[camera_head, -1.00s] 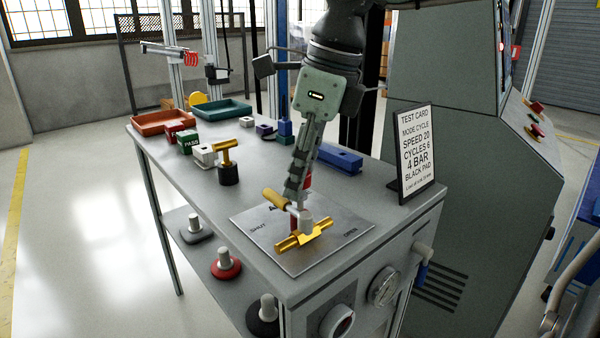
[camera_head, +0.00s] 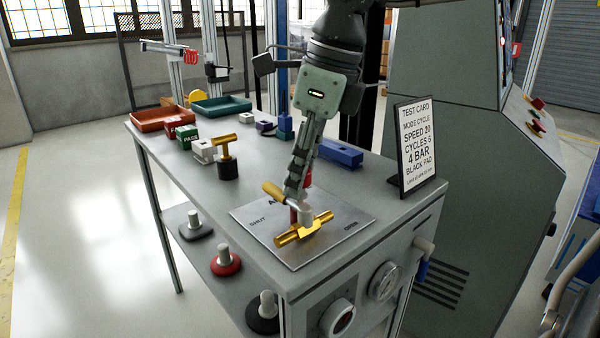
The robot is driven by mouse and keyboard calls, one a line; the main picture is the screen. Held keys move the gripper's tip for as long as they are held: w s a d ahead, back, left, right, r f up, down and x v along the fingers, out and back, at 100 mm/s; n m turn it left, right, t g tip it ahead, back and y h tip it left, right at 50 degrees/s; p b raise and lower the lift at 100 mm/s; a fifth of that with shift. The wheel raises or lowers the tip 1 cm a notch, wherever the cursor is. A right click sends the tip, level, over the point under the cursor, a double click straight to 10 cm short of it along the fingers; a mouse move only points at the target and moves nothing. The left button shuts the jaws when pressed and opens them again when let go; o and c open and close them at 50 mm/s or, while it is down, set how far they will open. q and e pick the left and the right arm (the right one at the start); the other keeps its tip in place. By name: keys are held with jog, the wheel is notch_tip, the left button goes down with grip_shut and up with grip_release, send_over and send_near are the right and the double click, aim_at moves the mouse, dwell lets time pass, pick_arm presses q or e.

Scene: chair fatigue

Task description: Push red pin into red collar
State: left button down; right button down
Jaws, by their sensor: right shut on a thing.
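My right gripper (camera_head: 295,192) points down over the metal plate and is shut on the red pin (camera_head: 308,180), which shows as a red part at the right side of the fingers. The fingers hide most of it. Just below the fingertips, a second red part, likely the red collar (camera_head: 293,214), shows beside the grey hub of the brass valve (camera_head: 303,232). The fingers and the valve lever with its yellow grip (camera_head: 272,190) partly cover it. I cannot tell whether pin and collar touch. My left gripper is not in view.
The plate (camera_head: 262,238) is marked SHUT and OPEN. A test card (camera_head: 416,145) stands at the right edge. A blue block (camera_head: 340,153), a brass-topped black piece (camera_head: 227,165), small blocks and two trays (camera_head: 162,119) lie behind. The bench front-left is clear.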

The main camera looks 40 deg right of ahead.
jog(key=shift+r, duration=0.6)
dwell(1.6)
jog(key=shift+b+x, duration=0.9)
jog(key=shift+b, duration=0.05)
jog(key=c, duration=1.2)
grip_release()
jog(key=shift+s+d+f, duration=0.1)
jog(key=shift+s, duration=0.05)
jog(key=shift+o, duration=0.2)
jog(key=v, duration=1.2)
jog(key=shift+s, duration=0.1)
